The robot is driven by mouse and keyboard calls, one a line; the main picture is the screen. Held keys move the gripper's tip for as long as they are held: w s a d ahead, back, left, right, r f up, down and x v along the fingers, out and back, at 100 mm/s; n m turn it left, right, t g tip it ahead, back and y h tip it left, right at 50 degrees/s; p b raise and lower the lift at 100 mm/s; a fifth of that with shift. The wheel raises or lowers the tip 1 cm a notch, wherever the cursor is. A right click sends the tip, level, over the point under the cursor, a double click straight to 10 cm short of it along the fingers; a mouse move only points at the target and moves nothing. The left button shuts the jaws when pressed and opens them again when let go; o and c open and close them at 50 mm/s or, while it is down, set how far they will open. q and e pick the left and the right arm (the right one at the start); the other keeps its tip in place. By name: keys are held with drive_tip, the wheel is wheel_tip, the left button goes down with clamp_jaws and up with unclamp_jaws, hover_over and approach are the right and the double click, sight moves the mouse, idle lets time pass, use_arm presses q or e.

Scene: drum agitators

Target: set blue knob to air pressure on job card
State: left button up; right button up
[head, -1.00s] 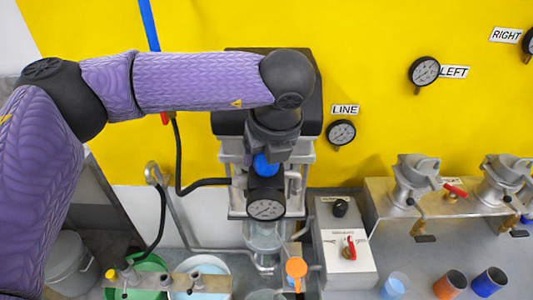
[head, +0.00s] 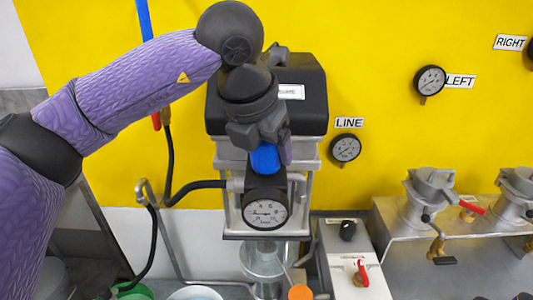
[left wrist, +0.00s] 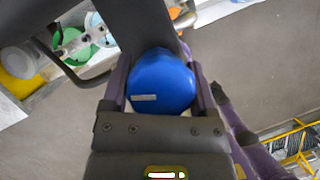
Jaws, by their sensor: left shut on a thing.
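The blue knob (head: 264,158) sits on top of the black regulator body with a round pressure gauge (head: 266,213) on its front. In the left wrist view the blue knob (left wrist: 161,80) fills the space between my fingers. My left gripper (head: 284,152) comes down on the knob from above and is shut on it. The gauge needle is too small to read for sure. No job card can be made out in these frames. My right gripper is not in view.
A LINE gauge (head: 345,148) and a LEFT gauge (head: 430,80) hang on the yellow wall. A box with a black knob and a red-handled valve (head: 361,273) stands right of the regulator. Grey clamp-like agitators (head: 431,196) stand on a metal bench farther right. A black hose (head: 168,175) runs on the left.

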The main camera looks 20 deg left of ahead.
use_arm(q)
drive_tip(key=m+h, duration=0.1)
drive_tip(key=m, duration=0.2)
drive_tip(key=shift+r+m, duration=0.1)
drive_tip(key=shift+m, duration=0.3)
drive_tip(key=m+p, duration=0.1)
drive_tip(key=m, duration=0.1)
drive_tip(key=m+g+h+p, duration=0.1)
drive_tip(key=m, duration=0.1)
drive_tip(key=shift+r+m+g+h, duration=0.1)
drive_tip(key=shift+m+g+h, duration=0.2)
drive_tip(key=m+g+p, duration=0.1)
drive_tip(key=m, duration=0.1)
drive_tip(key=m+g+p, duration=0.1)
drive_tip(key=m, duration=0.2)
drive_tip(key=shift+h+p, duration=0.35)
drive_tip(key=shift+h, duration=0.05)
drive_tip(key=m+g+p, duration=0.1)
drive_tip(key=m, duration=0.2)
drive_tip(key=shift+m+g+p, duration=0.6)
drive_tip(key=shift+m+p, duration=0.05)
drive_tip(key=shift+m, duration=0.65)
